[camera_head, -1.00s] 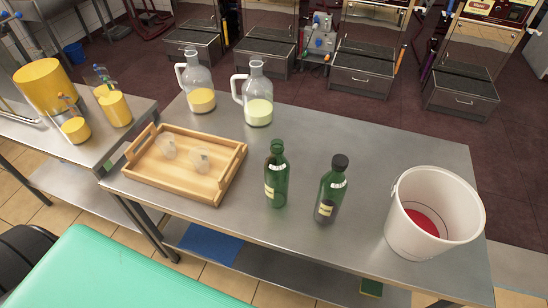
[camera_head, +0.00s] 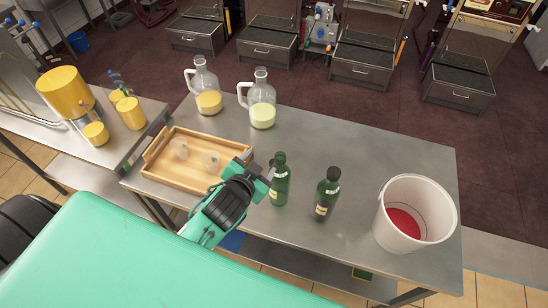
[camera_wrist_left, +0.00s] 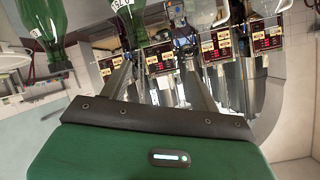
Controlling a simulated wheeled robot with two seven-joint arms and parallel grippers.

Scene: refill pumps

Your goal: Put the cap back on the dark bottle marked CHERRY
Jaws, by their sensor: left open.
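Two dark green bottles stand upright on the steel table. The left bottle (camera_head: 281,184) shows no black cap on its neck, though its top is partly beside my gripper. The right bottle (camera_head: 325,199) has a black cap (camera_head: 333,173) on it. I cannot read which label says CHERRY, and I see no loose cap. My left gripper (camera_head: 261,164) is open and empty, just left of the left bottle's neck. In the left wrist view its fingers (camera_wrist_left: 160,82) are spread, with green bottles (camera_wrist_left: 45,28) at the top left. My right gripper is not in view.
A wooden tray (camera_head: 160,144) with two clear small items lies left of the gripper. Two glass jugs (camera_head: 208,101) (camera_head: 262,112) stand behind. A white bucket (camera_head: 390,230) with red inside stands at the right. The table between jugs and bucket is clear.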

